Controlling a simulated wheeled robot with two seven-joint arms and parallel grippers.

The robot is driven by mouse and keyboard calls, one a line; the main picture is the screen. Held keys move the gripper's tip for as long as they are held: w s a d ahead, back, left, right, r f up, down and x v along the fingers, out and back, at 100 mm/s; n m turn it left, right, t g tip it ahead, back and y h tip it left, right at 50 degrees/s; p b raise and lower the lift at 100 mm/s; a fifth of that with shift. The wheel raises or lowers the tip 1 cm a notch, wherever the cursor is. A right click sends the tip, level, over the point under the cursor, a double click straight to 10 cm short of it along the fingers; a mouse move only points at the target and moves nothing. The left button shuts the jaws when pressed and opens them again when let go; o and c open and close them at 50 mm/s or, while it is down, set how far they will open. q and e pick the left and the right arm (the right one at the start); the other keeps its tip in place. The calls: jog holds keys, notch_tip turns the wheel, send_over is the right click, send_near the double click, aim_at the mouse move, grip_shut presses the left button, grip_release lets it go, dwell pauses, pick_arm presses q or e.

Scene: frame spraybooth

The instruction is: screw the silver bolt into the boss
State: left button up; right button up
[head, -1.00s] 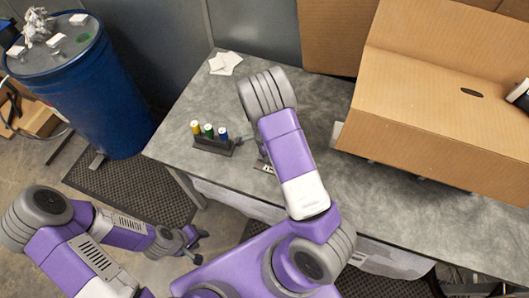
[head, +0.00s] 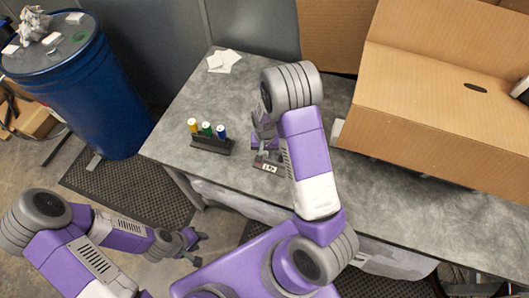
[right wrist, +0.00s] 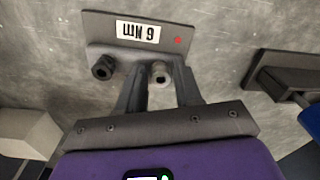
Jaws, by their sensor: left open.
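The silver bolt (right wrist: 160,73) shows end-on in the right wrist view, between the fingertips of my right gripper (right wrist: 160,80), which look closed against its sides. It is in front of a dark plate (right wrist: 196,34) with an upside-down 6 Nm label and a red dot. A dark round boss or bolt (right wrist: 103,67) stands on the plate to the left. I cannot tell whether the silver bolt has entered a boss. In the head view, the plate (head: 268,167) is at the table's front, partly behind my right arm. My left gripper (head: 196,246) is open, empty and off the table.
A dark rack (head: 212,145) with yellow, green and blue-capped items stands left of my right gripper. A large cardboard box (head: 430,130) fills the table's right. White papers (head: 224,62) lie at the back. A blue drum (head: 75,90) stands beyond the left edge.

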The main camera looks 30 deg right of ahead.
jog(key=n+b, duration=0.1)
jog(key=n, duration=0.3)
jog(key=shift+s+d, duration=0.1)
jog(key=n+b, duration=0.1)
jog(key=n, duration=0.4)
jog(key=shift+d+n, duration=0.15)
jog(key=shift+n, duration=0.15)
jog(key=shift+c, duration=0.2)
grip_shut()
jog(key=shift+m, duration=0.7)
jog(key=m, duration=0.2)
jog(key=shift+m+b, duration=0.3)
jog(key=shift+m, duration=0.3)
